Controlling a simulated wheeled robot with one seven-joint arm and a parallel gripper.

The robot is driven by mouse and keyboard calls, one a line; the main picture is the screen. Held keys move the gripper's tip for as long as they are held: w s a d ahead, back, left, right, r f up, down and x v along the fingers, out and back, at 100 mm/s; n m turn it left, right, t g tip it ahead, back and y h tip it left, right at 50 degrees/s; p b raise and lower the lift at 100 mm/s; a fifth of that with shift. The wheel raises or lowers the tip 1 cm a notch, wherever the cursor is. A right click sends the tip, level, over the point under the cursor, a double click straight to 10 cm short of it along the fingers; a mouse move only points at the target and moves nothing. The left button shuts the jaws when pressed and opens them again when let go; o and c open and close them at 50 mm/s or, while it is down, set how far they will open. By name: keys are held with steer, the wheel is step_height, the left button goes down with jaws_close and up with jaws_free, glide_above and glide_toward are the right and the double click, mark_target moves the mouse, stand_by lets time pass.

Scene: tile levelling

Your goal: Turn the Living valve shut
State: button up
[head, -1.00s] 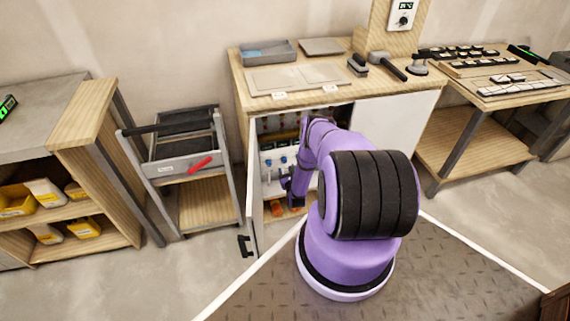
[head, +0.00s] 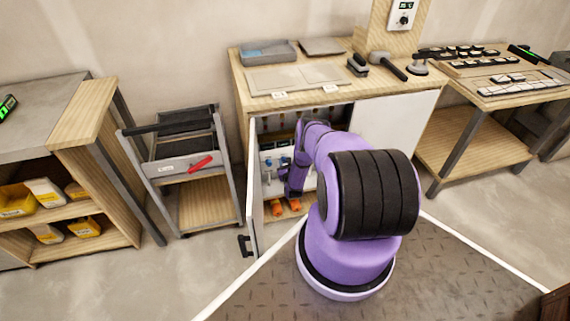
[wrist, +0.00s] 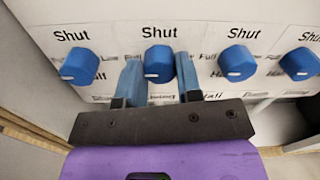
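A row of blue valve knobs runs along a white panel in the wrist view. They are a left knob (wrist: 77,67), a second knob (wrist: 159,63), a third knob (wrist: 237,63) and a right knob (wrist: 300,64). "Shut" is printed above each, with "Full" and "Half" lettering around them. The second knob's white mark is at its lower left. My gripper (wrist: 159,72) is open, its blue fingers on either side of the second knob, with small gaps visible.
The panel sits inside a cabinet under a wooden bench (head: 360,93). The cabinet's left door (head: 256,195) stands open close to my arm; a white front panel (head: 397,120) is on the right. Orange items (head: 278,209) lie on the cabinet floor. A trolley (head: 190,165) stands left.

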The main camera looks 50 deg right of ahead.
steer(key=shift+n, duration=0.4)
steer(key=m+y, duration=0.1)
steer(key=m, duration=2.3)
steer(key=shift+s+m, duration=0.1)
steer(key=shift+m, duration=0.2)
stand_by(1.8)
stand_by(0.4)
steer(key=o, duration=0.9)
